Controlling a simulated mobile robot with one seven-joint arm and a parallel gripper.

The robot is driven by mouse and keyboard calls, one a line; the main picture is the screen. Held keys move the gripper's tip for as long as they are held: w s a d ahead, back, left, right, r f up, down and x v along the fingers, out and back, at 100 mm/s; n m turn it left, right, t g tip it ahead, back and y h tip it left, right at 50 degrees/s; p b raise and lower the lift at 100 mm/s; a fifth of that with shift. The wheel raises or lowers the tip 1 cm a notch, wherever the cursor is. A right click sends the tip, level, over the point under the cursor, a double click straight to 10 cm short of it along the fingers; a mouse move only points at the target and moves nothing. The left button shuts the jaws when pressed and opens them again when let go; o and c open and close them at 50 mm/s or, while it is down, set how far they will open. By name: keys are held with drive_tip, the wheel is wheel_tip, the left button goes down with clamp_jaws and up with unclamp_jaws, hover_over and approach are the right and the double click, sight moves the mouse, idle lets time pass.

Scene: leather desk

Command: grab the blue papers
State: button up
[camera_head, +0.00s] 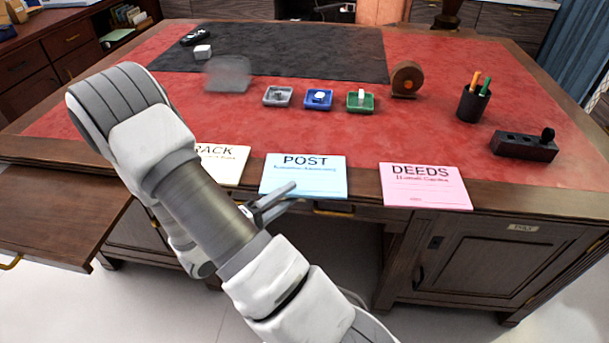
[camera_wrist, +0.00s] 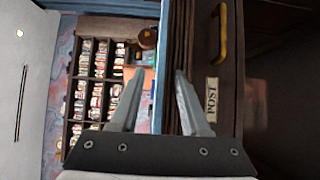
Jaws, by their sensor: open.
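The blue papers (camera_head: 312,178), headed POST, lie flat at the desk's front edge, between the cream and pink papers, with their near edge overhanging. My gripper (camera_head: 291,195) is open at their near edge, left of the middle, and one finger overlaps that edge in the head view. In the wrist view my gripper (camera_wrist: 158,76) has its fingers apart. A thin blue strip, apparently the blue papers (camera_wrist: 160,65) edge-on, shows in the gap between them. I cannot tell whether either finger touches the papers.
Cream papers (camera_head: 226,172) lie left, partly behind my arm; pink papers (camera_head: 425,187) headed DEEDS lie right. The red desk top (camera_head: 430,130) holds small coloured trays, a pen cup (camera_head: 473,104) and a dark block (camera_head: 523,147). A drawer handle (camera_wrist: 222,32) is near my right finger in the wrist view.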

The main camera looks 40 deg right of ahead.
clamp_jaws()
idle(1.4)
